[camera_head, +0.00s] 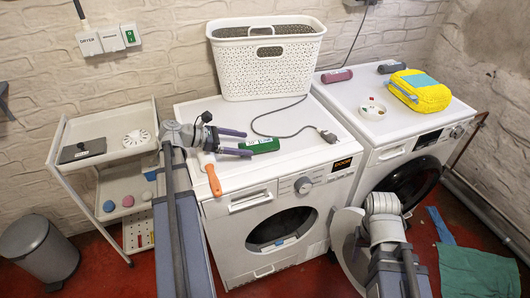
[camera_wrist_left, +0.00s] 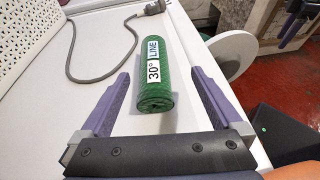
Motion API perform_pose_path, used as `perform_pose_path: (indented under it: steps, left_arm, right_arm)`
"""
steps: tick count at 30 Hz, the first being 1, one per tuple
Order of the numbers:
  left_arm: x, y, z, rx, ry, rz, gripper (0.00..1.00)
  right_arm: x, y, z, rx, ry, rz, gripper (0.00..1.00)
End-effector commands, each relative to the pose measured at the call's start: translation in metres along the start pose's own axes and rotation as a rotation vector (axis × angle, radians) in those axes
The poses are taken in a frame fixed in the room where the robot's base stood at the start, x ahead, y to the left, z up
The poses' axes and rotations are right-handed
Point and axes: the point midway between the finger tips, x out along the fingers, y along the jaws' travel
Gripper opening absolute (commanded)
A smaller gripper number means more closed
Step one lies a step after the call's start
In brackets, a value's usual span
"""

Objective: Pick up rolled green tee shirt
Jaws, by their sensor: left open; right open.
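The rolled green tee shirt (camera_head: 265,145) lies on top of the left washing machine, with a white label reading "30° LINE" in the left wrist view (camera_wrist_left: 155,100). My left gripper (camera_head: 247,144) is open and empty at the left end of the roll. In the left wrist view its two purple fingers (camera_wrist_left: 158,72) stand apart, one to each side of the roll's near end. I cannot tell how high they are above the machine top. My right gripper (camera_wrist_left: 293,20) shows partly at the top right of the left wrist view, open and empty.
A white basket (camera_head: 265,70) stands behind, with a grey cable and plug (camera_head: 327,135) nearby. An orange-handled tool (camera_head: 212,178) lies near the front left edge. A yellow folded cloth (camera_head: 422,95) and small dish (camera_head: 372,110) are on the right machine. A trolley (camera_head: 105,150) stands left.

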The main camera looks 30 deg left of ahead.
Motion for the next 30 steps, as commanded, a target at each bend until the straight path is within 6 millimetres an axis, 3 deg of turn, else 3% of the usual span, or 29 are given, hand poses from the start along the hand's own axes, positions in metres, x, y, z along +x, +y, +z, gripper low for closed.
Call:
perform_pose_path:
  steps: [9, 16, 23, 30]
  left_arm:
    - [0.001, 0.003, -0.007, -0.016, -0.011, 0.009, 0.99]
    - [0.023, 0.003, -0.007, -0.015, -0.010, 0.007, 0.99]
    - [0.029, 0.004, -0.006, -0.015, -0.010, 0.008, 0.99]
    - [0.060, 0.010, -0.006, -0.013, -0.010, 0.005, 0.99]
  right_arm:
    - [0.009, -0.001, -0.001, 0.000, 0.000, 0.000, 0.50]
    - [0.018, -0.002, -0.001, 0.000, 0.000, 0.000, 0.50]
    - [0.019, -0.002, -0.001, 0.000, 0.000, 0.000, 0.50]
    - [0.031, -0.003, -0.002, 0.000, 0.000, 0.000, 0.50]
